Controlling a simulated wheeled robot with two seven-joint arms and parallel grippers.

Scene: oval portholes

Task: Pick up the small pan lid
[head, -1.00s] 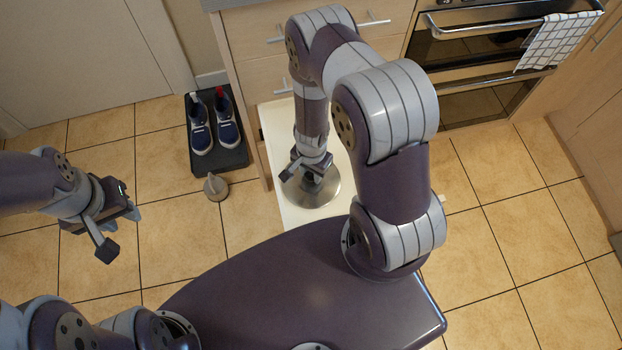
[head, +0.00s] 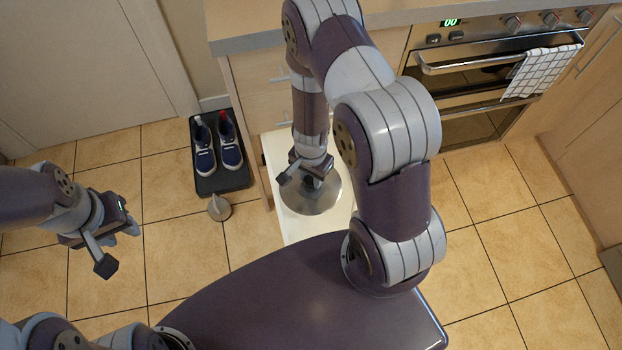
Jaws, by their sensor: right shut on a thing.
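The small pan lid (head: 318,201) is a round, shiny metal disc in the middle of the head view, over a white surface. My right gripper (head: 311,178) is above it and shut on its top, hiding the knob and the lid's upper middle. I cannot tell whether the lid touches the white surface or hangs above it. My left gripper (head: 118,250) is at the left over the tiled floor, far from the lid. Its fingers are spread and nothing shows between them.
The white surface (head: 280,155) is an open drawer or board by the cabinet. A shoe tray (head: 235,181) with blue shoes and a grey cone-shaped doorstop (head: 219,208) stand to the left. An oven (head: 490,70) with a checked towel (head: 543,72) is at upper right. Floor at right is clear.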

